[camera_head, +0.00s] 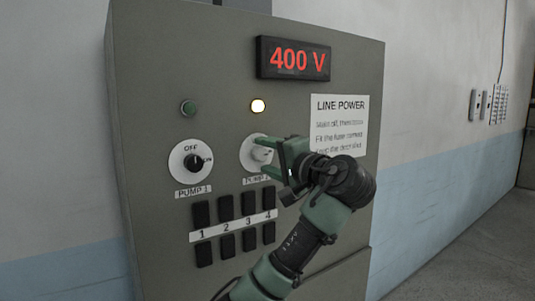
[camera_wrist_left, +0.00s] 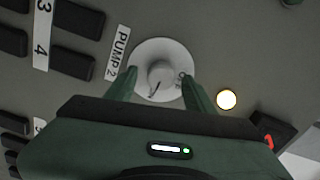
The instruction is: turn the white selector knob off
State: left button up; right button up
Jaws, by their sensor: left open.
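The white selector knob (camera_head: 261,155) sits on a white round plate above the label PUMP 2 on the grey cabinet. In the left wrist view the knob (camera_wrist_left: 160,76) lies between the fingertips, with a dark pointer line on its face. My left gripper (camera_head: 262,157) is open, its green fingers on either side of the knob. In the wrist view the gripper (camera_wrist_left: 160,80) shows a gap between each finger and the knob. Part of the plate's lettering is hidden by a finger. The lamp (camera_head: 258,106) above the knob is lit. My right gripper is not in view.
A black knob (camera_head: 194,162) labelled PUMP 1 is to the left, under an unlit green lamp (camera_head: 188,108). Several black switches (camera_head: 226,208) sit below. A display (camera_head: 293,59) reads 400 V.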

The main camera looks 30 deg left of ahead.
pick_arm(q)
grip_shut()
jog(key=shift+f+n+b, duration=0.2)
jog(key=shift+n+b, duration=0.2)
jog(key=shift+b, duration=0.15)
jog(key=n+b, duration=0.5)
jog(key=b, duration=0.1)
jog(key=shift+f, duration=0.2)
jog(key=n+b, duration=0.2)
jog(key=n, duration=0.1)
jog(key=n+b, duration=0.1)
jog(key=n, duration=0.1)
jog(key=shift+r+n+b, duration=0.1)
jog(key=shift+n+b, duration=0.2)
jog(key=shift+n, duration=0.1)
jog(key=n, duration=0.2)
jog(key=shift+n+b, duration=0.3)
jog(key=shift+b, duration=0.1)
jog(key=shift+r+n+b, duration=0.1)
jog(key=shift+n+b, duration=0.3)
jog(key=shift+n, duration=1.5)
